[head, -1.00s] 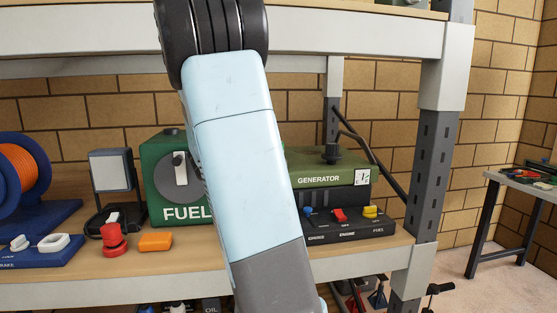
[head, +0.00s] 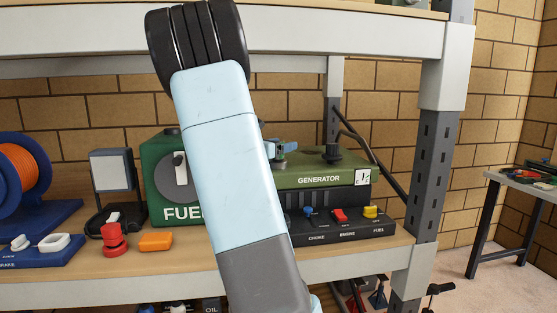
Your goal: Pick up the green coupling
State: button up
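I cannot make out a green coupling in the head view. My arm crosses the middle of the picture and hides part of the shelf, including the right side of the fuel unit and the left end of the generator.
The shelf board (head: 345,247) holds a green fuel unit (head: 158,205), a green generator (head: 318,180) with a switch panel, a red stacked piece (head: 114,241), an orange block (head: 155,241) and a blue reel (head: 38,190). A grey post (head: 433,175) stands at right.

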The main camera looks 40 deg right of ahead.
jog(key=c, duration=1.1)
jog(key=shift+r, duration=0.45)
notch_tip(320, 180, up, 3)
jog(key=shift+a+f, duration=0.1)
jog(key=shift+f, duration=0.1)
jog(key=s+a+r, duration=0.2)
jog(key=s+r, duration=0.1)
jog(key=s+a+r, duration=0.3)
jog(key=s, duration=0.1)
jog(key=s+a+r, duration=0.3)
jog(key=s, duration=0.1)
jog(key=shift+s+r, duration=0.15)
jog(key=shift+r, duration=0.1)
